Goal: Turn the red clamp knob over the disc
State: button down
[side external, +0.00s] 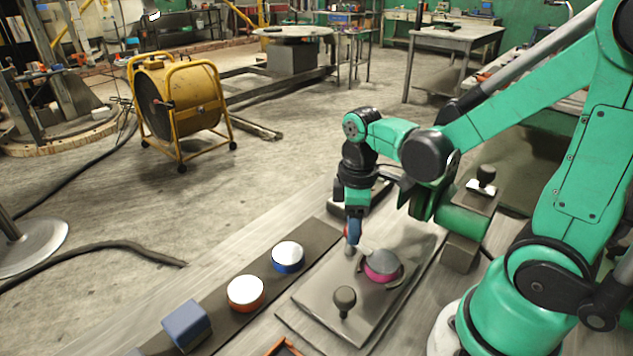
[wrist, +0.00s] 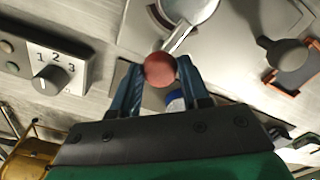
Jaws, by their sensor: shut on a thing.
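The red clamp knob (wrist: 160,69) is a round ball at the end of a pale metal lever (wrist: 184,40). My gripper (wrist: 160,76) is shut on the knob, with one blue finger on each side of it. In the side view my gripper (side external: 352,242) points down at the left edge of the grey plate (side external: 310,298), and its fingers mostly hide the knob. The disc (side external: 382,272) is pink-red at its side with a grey top and sits on the plate. In the wrist view only part of the disc (wrist: 192,9) shows, at the top edge, partly under the lever.
A dark ball-topped handle (side external: 345,298) stands on the plate's front part. To the left, a dark strip carries a blue block (side external: 187,325), an orange white-topped puck (side external: 246,292) and a blue one (side external: 288,257). A numbered dial (wrist: 46,82) shows in the wrist view.

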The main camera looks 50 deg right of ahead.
jog(key=shift+n, duration=1)
jog(key=shift+c, duration=2.1)
grip_release()
jog(key=shift+r, duration=0.1)
jog(key=shift+r, duration=2.75)
